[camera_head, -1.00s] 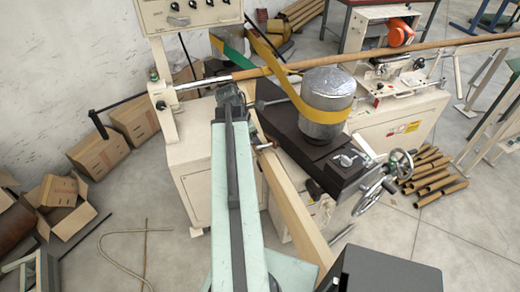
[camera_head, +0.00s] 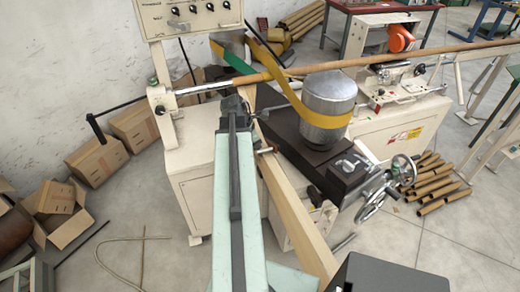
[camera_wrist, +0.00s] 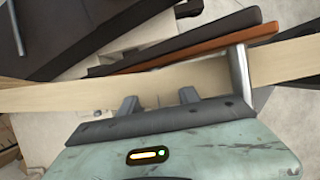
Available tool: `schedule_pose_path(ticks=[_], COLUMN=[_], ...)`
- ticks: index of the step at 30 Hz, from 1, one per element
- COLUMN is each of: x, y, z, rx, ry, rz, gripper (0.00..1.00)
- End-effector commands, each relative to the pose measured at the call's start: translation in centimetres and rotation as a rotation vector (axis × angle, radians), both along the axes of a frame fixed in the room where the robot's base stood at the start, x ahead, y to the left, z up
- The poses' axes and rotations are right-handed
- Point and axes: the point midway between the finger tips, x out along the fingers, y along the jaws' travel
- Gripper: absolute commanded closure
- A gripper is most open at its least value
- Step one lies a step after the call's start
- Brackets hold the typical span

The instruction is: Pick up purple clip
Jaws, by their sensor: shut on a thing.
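I see no purple clip in either view. My gripper (camera_wrist: 159,100) shows in the wrist view as two dark fingers standing apart in front of a pale wooden board (camera_wrist: 60,95). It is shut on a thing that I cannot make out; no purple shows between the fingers. In the head view my gripper (camera_head: 246,99) is at the far end of my pale green arm, close to the upper end of the same board (camera_head: 290,210). My arm hides part of that area.
A metal cylinder (camera_head: 329,100) with a yellow strip (camera_head: 272,62) stands right of my gripper. A long brown tube (camera_head: 390,57) crosses behind. A machine with a handwheel (camera_head: 403,165) is at right. Cardboard boxes (camera_head: 97,162) lie at left. Floor at lower left is mostly clear.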

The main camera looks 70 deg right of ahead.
Motion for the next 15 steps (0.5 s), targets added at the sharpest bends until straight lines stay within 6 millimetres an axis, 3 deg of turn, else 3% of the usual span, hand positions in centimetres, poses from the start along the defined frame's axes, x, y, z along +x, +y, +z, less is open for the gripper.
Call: schedule_pose_path(ticks=[1, 7, 15], x=[0.0, 2.8, 9.0], y=[0.0, 2.3, 7.4], z=[0.7, 0.3, 0.3], rx=[0.0, -0.001, 0.0], ry=[0.0, 0.0, 0.0], rz=[0.0, 0.004, 0.006], gripper=[1.0, 1.0, 1.0])
